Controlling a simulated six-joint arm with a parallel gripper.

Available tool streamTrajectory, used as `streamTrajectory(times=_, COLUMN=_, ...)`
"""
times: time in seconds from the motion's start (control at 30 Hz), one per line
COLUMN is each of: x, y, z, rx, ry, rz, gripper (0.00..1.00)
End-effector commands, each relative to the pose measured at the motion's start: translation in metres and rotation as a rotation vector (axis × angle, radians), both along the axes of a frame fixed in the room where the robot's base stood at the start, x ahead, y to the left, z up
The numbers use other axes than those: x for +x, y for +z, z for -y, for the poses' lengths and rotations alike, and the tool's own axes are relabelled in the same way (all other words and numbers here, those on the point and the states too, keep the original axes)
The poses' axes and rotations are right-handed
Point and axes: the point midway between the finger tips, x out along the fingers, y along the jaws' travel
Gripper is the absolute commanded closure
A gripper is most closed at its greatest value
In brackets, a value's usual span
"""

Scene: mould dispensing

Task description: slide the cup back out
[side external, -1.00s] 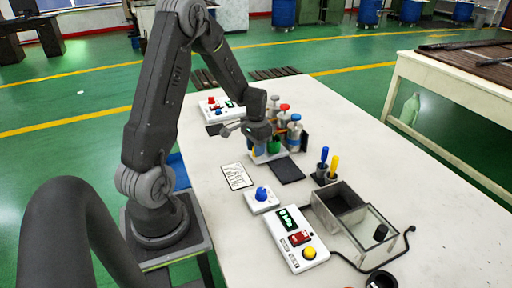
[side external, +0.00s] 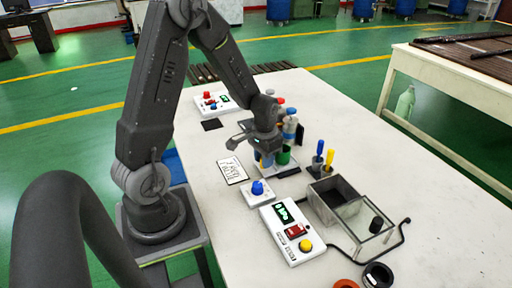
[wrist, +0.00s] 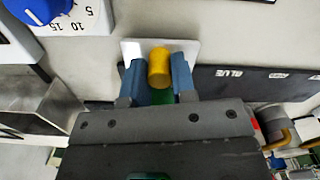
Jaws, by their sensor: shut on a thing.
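My gripper (side external: 267,160) points down at the bottle stand, with blue fingers on either side of a yellow upright piece (wrist: 159,67). The fingers are shut on this piece, which stands over a white plate (wrist: 189,46). A green cup (side external: 284,155) is just right of my fingers in the side view and appears to stand on the same plate. In the wrist view only a bit of green (wrist: 161,97) shows between the fingers; my gripper hides the rest. Whether the yellow piece and green cup are joined cannot be told.
Bottles (side external: 290,124) stand close behind my gripper. A dark labelled strip (wrist: 245,82) lies right of the fingers. A black pad (side external: 288,172) is partly covered. A blue-knob box (side external: 257,188), control box (side external: 291,236) and open metal bin (side external: 322,203) stand nearer the camera.

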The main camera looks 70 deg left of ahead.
Motion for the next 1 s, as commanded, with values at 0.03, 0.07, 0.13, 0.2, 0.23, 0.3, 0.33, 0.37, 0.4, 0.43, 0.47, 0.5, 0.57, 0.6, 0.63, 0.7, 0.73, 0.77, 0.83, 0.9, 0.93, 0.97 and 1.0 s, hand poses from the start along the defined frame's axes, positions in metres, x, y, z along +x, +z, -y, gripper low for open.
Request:
streamTrajectory(times=0.03, x=0.001, y=0.0007, z=0.007, rx=0.001, ry=-0.003, rz=0.004, gripper=1.0)
streamTrajectory(times=0.07, x=0.0009, y=0.0007, z=0.0093, rx=0.001, ry=-0.002, rz=0.004, gripper=1.0)
streamTrajectory(times=0.13, x=0.0007, y=0.0006, z=0.0127, rx=0.001, ry=0.0, rz=0.004, gripper=1.0)
streamTrajectory(times=0.2, x=0.0007, y=0.0005, z=0.0138, rx=0.001, ry=0.001, rz=0.003, gripper=1.0)
streamTrajectory(times=0.23, x=0.0007, y=0.0005, z=0.0139, rx=0.0, ry=0.002, rz=0.003, gripper=1.0)
streamTrajectory(times=0.3, x=0.0007, y=0.0005, z=0.0144, rx=-0.002, ry=0.002, rz=0.002, gripper=1.0)
streamTrajectory(times=0.33, x=0.0006, y=0.0005, z=0.0144, rx=-0.002, ry=0.002, rz=0.002, gripper=1.0)
streamTrajectory(times=0.37, x=0.0006, y=0.0005, z=0.0145, rx=-0.002, ry=0.002, rz=0.002, gripper=1.0)
streamTrajectory(times=0.4, x=0.0006, y=0.0005, z=0.0146, rx=-0.003, ry=0.002, rz=0.002, gripper=1.0)
streamTrajectory(times=0.43, x=0.0005, y=0.0005, z=0.0147, rx=-0.003, ry=0.002, rz=0.002, gripper=0.73)
streamTrajectory(times=0.47, x=0.0005, y=0.0004, z=0.0148, rx=-0.003, ry=0.002, rz=0.002, gripper=0.7)
streamTrajectory(times=0.5, x=0.0003, y=0.0004, z=0.0146, rx=-0.003, ry=0.002, rz=0.002, gripper=0.67)
streamTrajectory(times=0.57, x=0.0002, y=0.0003, z=0.0143, rx=-0.002, ry=0.002, rz=0.0, gripper=0.61)
streamTrajectory(times=0.6, x=0.0002, y=0.0003, z=0.014, rx=-0.002, ry=0.002, rz=0.0, gripper=0.57)
streamTrajectory(times=0.63, x=0.0002, y=0.0003, z=0.0138, rx=-0.002, ry=0.002, rz=0.0, gripper=0.54)
streamTrajectory(times=0.7, x=0.0002, y=0.0002, z=0.0134, rx=-0.001, ry=0.001, rz=0.001, gripper=0.5)
streamTrajectory(times=0.73, x=0.0001, y=0.0002, z=0.0133, rx=-0.001, ry=0.002, rz=0.001, gripper=0.5)
streamTrajectory(times=0.77, x=0.0001, y=0.0002, z=0.0131, rx=-0.001, ry=0.002, rz=0.001, gripper=0.5)
streamTrajectory(times=0.83, x=0.0001, y=0.0002, z=0.0128, rx=-0.001, ry=0.002, rz=0.001, gripper=0.5)
streamTrajectory(times=0.9, x=0.0002, y=0.0005, z=0.0126, rx=0.0, ry=0.002, rz=0.001, gripper=0.5)
streamTrajectory(times=0.93, x=0.0003, y=0.0011, z=0.0124, rx=0.0, ry=0.002, rz=0.002, gripper=0.5)
streamTrajectory(times=0.97, x=0.0004, y=0.0023, z=0.0124, rx=0.0, ry=0.001, rz=0.002, gripper=0.5)
streamTrajectory(times=1.0, x=0.0005, y=0.0047, z=0.0123, rx=0.001, ry=0.002, rz=0.003, gripper=0.5)
